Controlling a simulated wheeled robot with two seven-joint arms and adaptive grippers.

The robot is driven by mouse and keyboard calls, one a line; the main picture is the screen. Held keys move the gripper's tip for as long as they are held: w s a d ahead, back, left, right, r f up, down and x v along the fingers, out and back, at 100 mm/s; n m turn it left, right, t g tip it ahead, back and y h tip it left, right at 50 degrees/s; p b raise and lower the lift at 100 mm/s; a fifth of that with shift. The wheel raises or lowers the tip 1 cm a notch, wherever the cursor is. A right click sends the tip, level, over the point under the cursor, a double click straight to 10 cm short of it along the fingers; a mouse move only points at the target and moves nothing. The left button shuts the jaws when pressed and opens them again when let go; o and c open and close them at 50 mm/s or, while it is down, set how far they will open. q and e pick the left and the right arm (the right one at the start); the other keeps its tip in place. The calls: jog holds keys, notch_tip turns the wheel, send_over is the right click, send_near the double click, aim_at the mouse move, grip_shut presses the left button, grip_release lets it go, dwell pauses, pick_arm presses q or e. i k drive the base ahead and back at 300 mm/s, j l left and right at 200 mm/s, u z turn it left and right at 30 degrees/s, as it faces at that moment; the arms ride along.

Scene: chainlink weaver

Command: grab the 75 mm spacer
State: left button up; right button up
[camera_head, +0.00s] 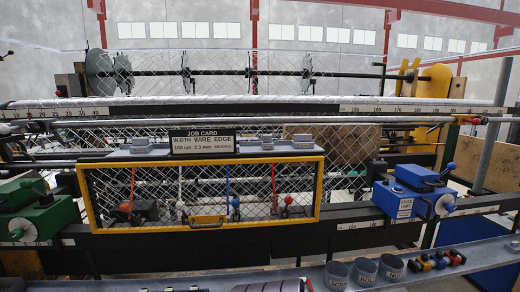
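I cannot pick out the 75 mm spacer for certain, because no readable 75 mm mark shows on a loose part. Small grey blocks (267,142) sit on the ledge above the yellow-framed mesh guard, beside the job card. Three grey cups (337,274) with labels too small to read stand on the front shelf. Neither of my grippers shows in the head view.
The yellow-framed mesh guard (200,223) stands in the middle, under the job card (202,141). A green unit (35,213) is at left and a blue unit (413,193) at right on the scaled rail. Grey rolled items (270,286) lie at the bottom edge, partly cut off.

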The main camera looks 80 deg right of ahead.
aim_at(299, 141)
jog(key=z, duration=2.5)
